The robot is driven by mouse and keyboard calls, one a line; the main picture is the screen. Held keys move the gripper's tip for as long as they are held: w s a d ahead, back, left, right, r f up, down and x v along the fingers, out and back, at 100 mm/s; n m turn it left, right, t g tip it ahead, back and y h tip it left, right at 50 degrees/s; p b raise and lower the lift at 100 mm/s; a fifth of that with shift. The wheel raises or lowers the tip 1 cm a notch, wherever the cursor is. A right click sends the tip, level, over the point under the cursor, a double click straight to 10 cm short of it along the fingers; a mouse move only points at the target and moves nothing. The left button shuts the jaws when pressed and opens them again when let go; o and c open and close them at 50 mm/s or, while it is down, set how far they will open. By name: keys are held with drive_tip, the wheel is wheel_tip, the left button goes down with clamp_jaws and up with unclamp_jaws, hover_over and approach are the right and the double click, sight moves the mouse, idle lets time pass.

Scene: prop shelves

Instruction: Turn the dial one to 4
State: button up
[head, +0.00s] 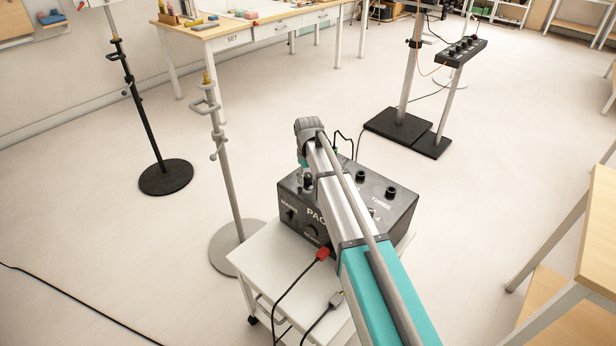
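A dark control box (402,212) stands on a small white trolley (262,254). Its lettering includes "MAINS", part of a word starting "PA", and "THREE". Two black knobs (361,177) (391,192) show on its top at the right, the second near "THREE". Another knob-like part (308,181) shows at the left, close beside my arm. No label reading "one" can be made out, and dial settings are too small to read. My arm crosses over the box and covers its middle. My gripper's fingers are hidden behind the arm.
A grey stand (226,165) is close left of the trolley. A wooden table (598,240) is at right. Open floor lies behind the box.

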sight(308, 175)
clamp_jaws()
drive_tip(key=shift+m, duration=0.3)
drive_tip(key=shift+o, duration=1)
unclamp_jaws()
wheel_tip(308, 175, up, 14)
drive_tip(key=p, duration=1.3)
drive_tip(key=shift+p, duration=0.4)
drive_tip(key=shift+f, duration=0.1)
